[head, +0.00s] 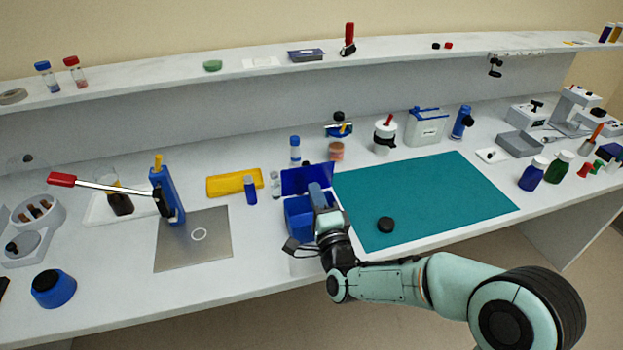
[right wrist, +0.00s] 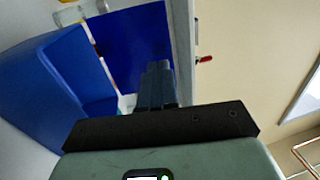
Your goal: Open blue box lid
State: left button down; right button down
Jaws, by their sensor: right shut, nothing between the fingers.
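The blue box (head: 298,219) stands at the front of the bench, left of the teal mat. Its darker blue lid (head: 305,179) is raised upright at the box's back side. My right gripper (head: 316,190) is over the box in front of the lid, shut and empty. In the right wrist view, the shut fingers (right wrist: 155,85) overlap the dark blue lid (right wrist: 132,45), and the box body (right wrist: 45,90) is at the left. I cannot tell whether the fingers touch the lid. My left gripper is not in view.
The teal mat (head: 440,190) with a black cap (head: 386,225) lies right of the box. A metal plate (head: 180,250) and a blue stand (head: 168,195) are to the left. A yellow tray (head: 235,182) and small bottles (head: 250,190) stand close behind the box's left.

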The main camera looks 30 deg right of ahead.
aim_at(308, 170)
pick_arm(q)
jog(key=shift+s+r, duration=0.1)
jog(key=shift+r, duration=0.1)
pick_arm(e)
jog(key=shift+x, duration=2.05)
pick_arm(q)
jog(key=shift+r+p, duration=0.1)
jog(key=shift+p, duration=0.2)
pick_arm(e)
jog(key=shift+r, duration=0.1)
